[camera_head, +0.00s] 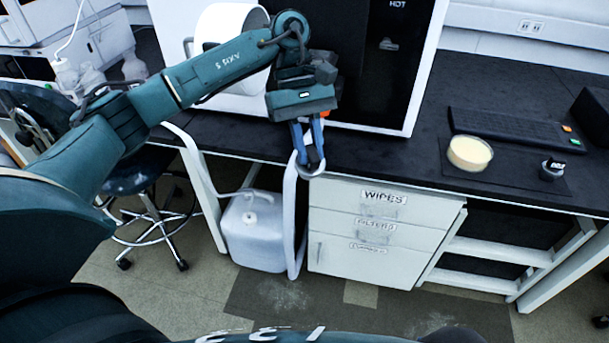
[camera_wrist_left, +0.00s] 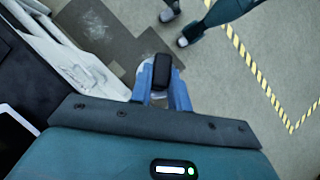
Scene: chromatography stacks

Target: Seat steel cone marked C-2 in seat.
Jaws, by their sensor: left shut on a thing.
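My left gripper (camera_head: 310,160) is at the bench's front edge, above the drawers. Its blue fingers are shut on a small dark block-like piece (camera_wrist_left: 162,70), whose top shows between the fingers in the left wrist view. No marking on it can be read, so I cannot tell whether it is the C-2 cone. A pale ring (camera_head: 310,174) shows around or just below the fingertips; whether the held piece touches it cannot be told. A small grey round piece with a black label (camera_head: 552,169) stands on the dark mat (camera_head: 515,177) at the right; its label is unreadable. My right gripper is not in view.
A black-fronted white instrument (camera_head: 395,70) stands behind the gripper. A cream-filled round dish (camera_head: 469,153) and a keyboard (camera_head: 515,126) are to the right. Drawers (camera_head: 375,235) and a white jug (camera_head: 257,235) are below. Bare bench top (camera_head: 400,150) lies between gripper and dish.

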